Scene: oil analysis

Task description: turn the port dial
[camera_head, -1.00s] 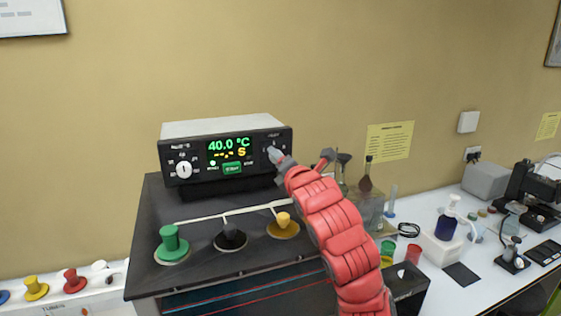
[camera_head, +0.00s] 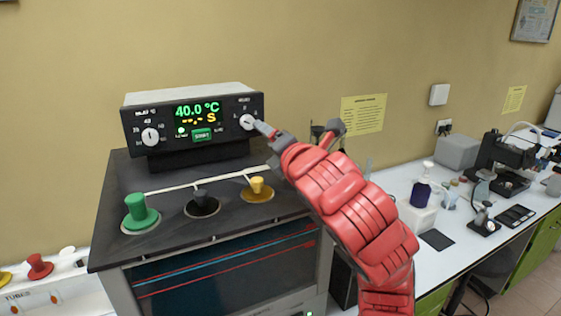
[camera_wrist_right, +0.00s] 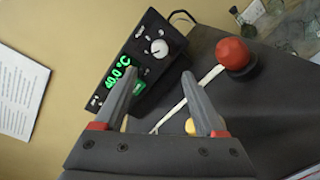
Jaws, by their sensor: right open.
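The black control box (camera_head: 190,125) with a green 40.0 °C display stands on the dark bath unit. I take its right white dial (camera_head: 246,121) for the port dial; its label is too small to read surely. The dial also shows in the right wrist view (camera_wrist_right: 159,48), ahead of the fingers. My right gripper (camera_head: 298,127) is open in front of the box's right end, with one grey fingertip close to the dial. Contact cannot be told. In the wrist view the open fingers (camera_wrist_right: 160,80) hold nothing between them. My left gripper is not in view.
A second white dial (camera_head: 150,136) is on the box's left. Green (camera_head: 138,210), black (camera_head: 201,202) and yellow (camera_head: 257,188) plugs sit in the bath top; a red knob (camera_wrist_right: 232,53) shows in the wrist view. Glassware and a microscope (camera_head: 508,160) stand on the right bench.

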